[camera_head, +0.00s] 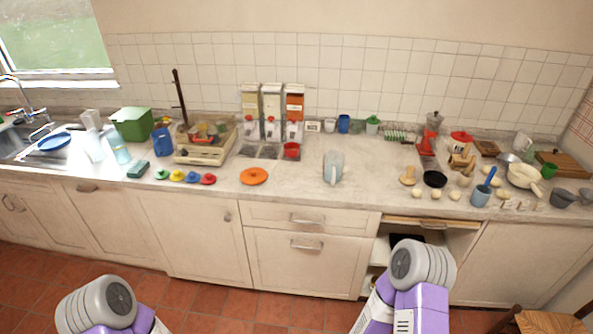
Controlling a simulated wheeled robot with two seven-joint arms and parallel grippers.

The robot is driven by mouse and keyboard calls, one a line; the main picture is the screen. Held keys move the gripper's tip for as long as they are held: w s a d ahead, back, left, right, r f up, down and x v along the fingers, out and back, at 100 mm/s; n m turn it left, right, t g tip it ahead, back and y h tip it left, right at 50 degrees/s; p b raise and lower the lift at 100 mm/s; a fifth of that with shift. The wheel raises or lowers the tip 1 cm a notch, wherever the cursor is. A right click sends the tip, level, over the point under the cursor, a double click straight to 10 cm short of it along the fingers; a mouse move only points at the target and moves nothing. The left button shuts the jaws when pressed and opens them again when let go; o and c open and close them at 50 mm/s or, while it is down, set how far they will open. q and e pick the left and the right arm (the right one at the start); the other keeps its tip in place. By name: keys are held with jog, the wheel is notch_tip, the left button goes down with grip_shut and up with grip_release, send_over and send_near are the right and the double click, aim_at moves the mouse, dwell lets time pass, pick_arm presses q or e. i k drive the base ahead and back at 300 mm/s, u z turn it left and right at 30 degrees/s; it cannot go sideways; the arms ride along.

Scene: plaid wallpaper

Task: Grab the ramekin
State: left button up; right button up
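I cannot tell for sure which item is the ramekin. A small dark round dish (435,179) sits on the right half of the counter. Parts of my two arms show at the bottom of the head view, in front of the cabinets.
The counter (295,192) has a clear strip along its front middle. A cabinet opening (403,243) is below at right. A stool (545,321) stands bottom right.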

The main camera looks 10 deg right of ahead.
aim_at(292, 149)
jog(key=u, duration=1.2)
jog(key=i, duration=0.95)
jog(key=z, duration=0.1)
